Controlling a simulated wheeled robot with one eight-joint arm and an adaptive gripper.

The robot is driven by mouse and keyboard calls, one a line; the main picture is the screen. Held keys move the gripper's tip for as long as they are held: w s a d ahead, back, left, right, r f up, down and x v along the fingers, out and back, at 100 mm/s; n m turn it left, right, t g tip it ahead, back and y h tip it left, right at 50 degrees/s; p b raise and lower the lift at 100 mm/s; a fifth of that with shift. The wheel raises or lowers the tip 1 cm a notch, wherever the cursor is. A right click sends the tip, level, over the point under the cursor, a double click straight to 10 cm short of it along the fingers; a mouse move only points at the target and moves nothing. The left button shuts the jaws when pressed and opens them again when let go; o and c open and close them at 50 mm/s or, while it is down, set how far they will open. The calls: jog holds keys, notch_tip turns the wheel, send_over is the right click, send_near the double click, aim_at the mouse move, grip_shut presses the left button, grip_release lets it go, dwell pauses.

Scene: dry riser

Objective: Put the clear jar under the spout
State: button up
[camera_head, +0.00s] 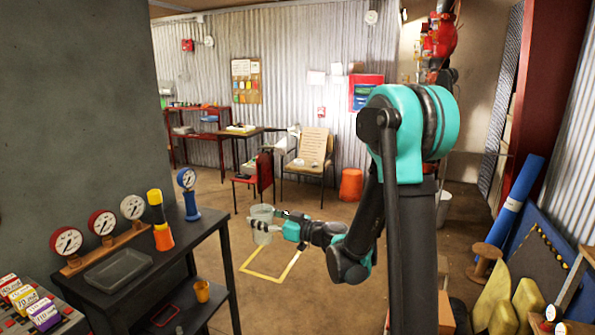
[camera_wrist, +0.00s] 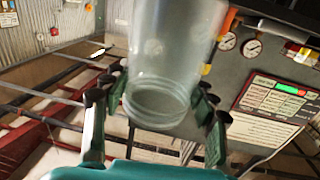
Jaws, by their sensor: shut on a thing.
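The clear jar (camera_head: 262,213) is held upright by my gripper (camera_head: 267,226) over open floor, right of the dark bench. In the wrist view the jar (camera_wrist: 165,60) stands between the two green-padded fingers of my gripper (camera_wrist: 160,95), which are shut on its sides. Its round base shows, and its top runs out of the picture. The jar looks empty. A red pipe assembly with valves (camera_head: 440,38) stands at the back right, partly hidden by my arm. I cannot make out a spout on it.
The dark bench (camera_head: 150,265) at left carries gauges, a tray (camera_head: 118,268) and an orange-and-yellow tool (camera_head: 160,220). A yellow floor outline (camera_head: 272,275) lies below the jar. A chair (camera_head: 310,160) and an orange bucket (camera_head: 351,184) stand behind. Boards and a blue roll (camera_head: 515,200) crowd the right.

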jog(key=w+d+f+m+t+h, duration=0.2)
jog(key=w+d+m+t+h, duration=0.2)
jog(key=w+d, duration=0.7)
jog(key=w+d+f+m+t+h, duration=0.3)
jog(key=w+d+m+t+h, duration=0.2)
jog(key=d, duration=1.4)
jog(key=w+m+h, duration=0.3)
jog(key=w+h, duration=0.3)
jog(key=shift+f+h, duration=0.25)
jog(key=shift+h, duration=0.15)
